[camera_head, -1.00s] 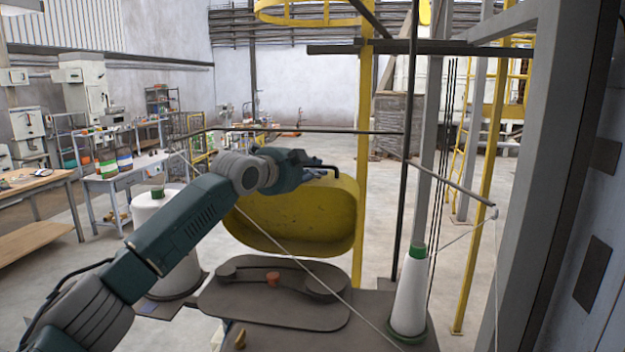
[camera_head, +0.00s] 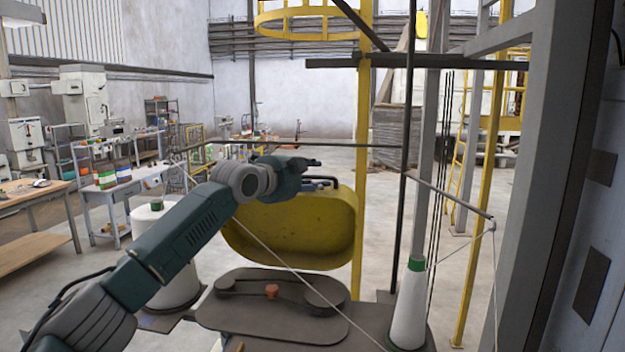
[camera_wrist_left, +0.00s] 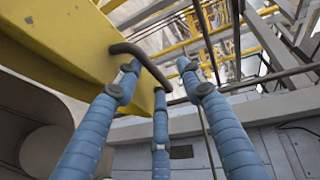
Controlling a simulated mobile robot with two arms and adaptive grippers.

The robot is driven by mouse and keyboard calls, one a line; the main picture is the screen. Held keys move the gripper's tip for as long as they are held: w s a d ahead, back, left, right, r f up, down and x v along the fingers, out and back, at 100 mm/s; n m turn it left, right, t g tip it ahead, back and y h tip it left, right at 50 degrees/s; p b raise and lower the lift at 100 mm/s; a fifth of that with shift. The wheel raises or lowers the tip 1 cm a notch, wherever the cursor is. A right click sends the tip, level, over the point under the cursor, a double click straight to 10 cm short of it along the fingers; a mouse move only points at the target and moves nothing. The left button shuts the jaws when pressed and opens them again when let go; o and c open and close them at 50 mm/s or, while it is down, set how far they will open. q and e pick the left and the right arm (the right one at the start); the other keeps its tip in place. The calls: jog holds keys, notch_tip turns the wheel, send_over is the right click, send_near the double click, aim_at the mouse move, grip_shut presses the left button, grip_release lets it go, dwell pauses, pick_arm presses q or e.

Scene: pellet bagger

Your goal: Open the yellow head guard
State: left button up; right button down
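The yellow head guard (camera_head: 290,232) stands tilted up in the middle of the head view, above a belt and pulleys that are exposed below it. Its dark bent handle (camera_head: 331,181) is at the top edge, and the handle (camera_wrist_left: 140,62) shows clearly in the left wrist view. My left gripper (camera_head: 320,184) is at the handle, partly hidden by my own arm. In the left wrist view its blue fingers (camera_wrist_left: 165,88) are spread. The handle bar passes close to the left and middle fingertips; I cannot tell if they touch. My right gripper is not seen.
A yellow post (camera_head: 361,230) rises at the guard's right. A white cone with a green top (camera_head: 411,300) stands to the right. A thin cord and dark rail cross nearby.

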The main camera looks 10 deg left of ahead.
pick_arm(q)
jog(key=shift+s+r, duration=0.1)
jog(key=shift+r, duration=0.2)
jog(key=v, duration=1.1)
jog(key=shift+s+f, duration=0.15)
jog(key=shift+s, duration=0.15)
jog(key=shift+s+a, duration=0.1)
jog(key=shift+a, duration=0.05)
